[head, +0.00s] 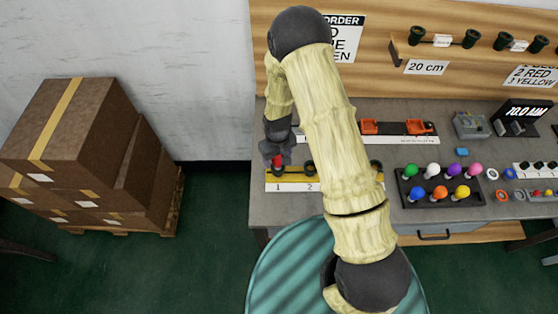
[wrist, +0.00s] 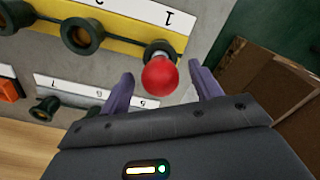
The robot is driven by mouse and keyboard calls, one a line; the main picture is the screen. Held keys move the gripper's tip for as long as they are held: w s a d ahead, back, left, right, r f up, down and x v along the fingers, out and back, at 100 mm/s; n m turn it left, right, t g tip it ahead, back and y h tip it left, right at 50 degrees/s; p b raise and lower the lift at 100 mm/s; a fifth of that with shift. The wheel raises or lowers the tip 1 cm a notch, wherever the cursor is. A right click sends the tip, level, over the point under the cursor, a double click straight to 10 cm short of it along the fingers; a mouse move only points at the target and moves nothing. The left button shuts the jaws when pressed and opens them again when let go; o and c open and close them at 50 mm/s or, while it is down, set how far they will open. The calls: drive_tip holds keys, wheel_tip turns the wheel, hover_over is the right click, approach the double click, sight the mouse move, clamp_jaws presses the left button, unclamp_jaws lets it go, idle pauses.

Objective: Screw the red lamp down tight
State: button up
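The red lamp (wrist: 160,76) stands in the socket at position 1 of the yellow socket strip (head: 293,186). In the head view the red lamp (head: 277,160) shows just below my gripper (head: 277,150). In the wrist view my gripper (wrist: 162,85) has its two purple fingers spread, one on each side of the red bulb. Gaps show between the fingers and the bulb, so it is open and holds nothing. The dark socket (wrist: 158,49) shows behind the lamp.
A second empty socket (wrist: 82,36) is next to the lamp on the strip. A rack of coloured lamps (head: 440,200) stands to the right on the grey bench. Stacked boxes (head: 85,140) stand on the floor at left. My arm hides the middle of the bench.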

drive_tip(key=c, duration=0.9)
drive_tip(key=shift+o, duration=0.2)
drive_tip(key=m, duration=0.4)
drive_tip(key=shift+m+b, duration=0.3)
